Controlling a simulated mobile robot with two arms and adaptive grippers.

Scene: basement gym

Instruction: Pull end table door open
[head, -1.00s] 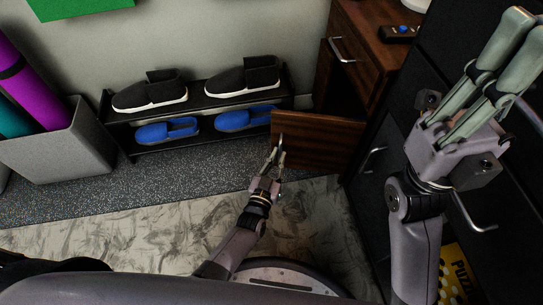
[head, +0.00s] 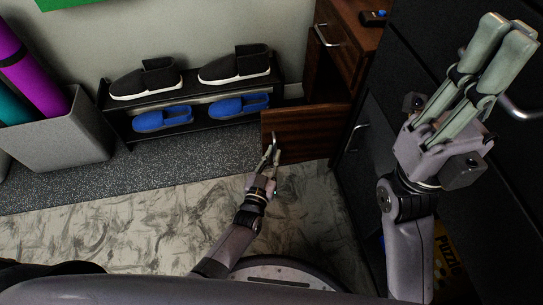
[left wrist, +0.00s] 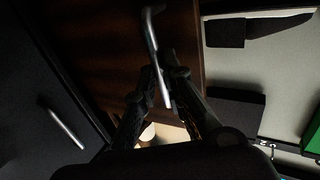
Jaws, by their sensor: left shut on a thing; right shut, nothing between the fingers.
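The end table (head: 338,58) is dark brown wood and stands at the upper right of the head view, with a drawer and its metal handle above. Its door (head: 303,134) stands swung open, low down, its face toward me. My left gripper (head: 271,158) is shut on the metal door handle (head: 274,144). In the left wrist view the handle (left wrist: 151,42) runs down between the fingers, against the brown door (left wrist: 103,40). My right gripper (head: 496,68) is shut and empty, raised at the right in front of the black cabinet.
A black shoe rack (head: 196,100) with black and blue shoes stands left of the door. A grey bin (head: 50,140) with rolled mats is at the far left. A black cabinet (head: 362,165) with metal handles is close on the right. Floor in front is clear.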

